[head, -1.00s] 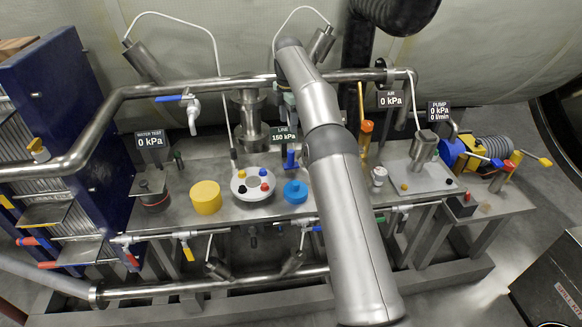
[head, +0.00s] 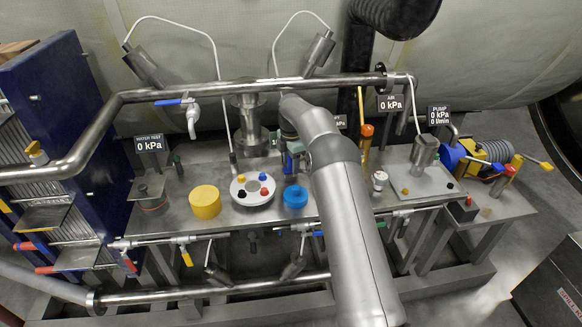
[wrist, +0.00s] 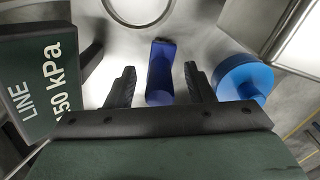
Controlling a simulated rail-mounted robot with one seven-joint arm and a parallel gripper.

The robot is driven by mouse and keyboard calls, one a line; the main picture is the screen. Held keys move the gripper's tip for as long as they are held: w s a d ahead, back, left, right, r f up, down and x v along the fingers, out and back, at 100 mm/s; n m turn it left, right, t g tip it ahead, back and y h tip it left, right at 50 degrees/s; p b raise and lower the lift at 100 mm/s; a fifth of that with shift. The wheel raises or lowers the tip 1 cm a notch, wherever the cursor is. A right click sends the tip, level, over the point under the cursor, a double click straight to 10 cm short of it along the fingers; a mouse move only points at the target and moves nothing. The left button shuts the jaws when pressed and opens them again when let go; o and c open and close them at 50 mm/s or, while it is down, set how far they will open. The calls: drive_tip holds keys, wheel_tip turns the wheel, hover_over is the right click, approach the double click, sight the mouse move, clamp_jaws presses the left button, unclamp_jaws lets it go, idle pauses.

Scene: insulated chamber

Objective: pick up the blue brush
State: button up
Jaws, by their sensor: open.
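The blue brush (wrist: 160,72) shows in the wrist view as a dark blue upright piece between my two fingers. My gripper (wrist: 159,88) is open, with one black finger on each side of it and a visible gap to both. In the head view my gripper (head: 292,162) is low over the middle of the metal bench, behind the blue round cap, and mostly hides the brush. I cannot tell how deep the fingers reach along it.
The blue round cap (head: 295,196) stands close by; it also shows right of my fingers in the wrist view (wrist: 243,78). A LINE sign (wrist: 40,85) is close on the left. A white disc with coloured knobs (head: 252,190) and a yellow cap (head: 205,201) stand left. A pipe (head: 230,88) crosses above.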

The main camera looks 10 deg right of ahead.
drive_tip(key=shift+f, duration=0.4)
clamp_jaws()
wheel_tip(320, 180, up, 10)
drive_tip(key=shift+r, duration=0.1)
idle(0.3)
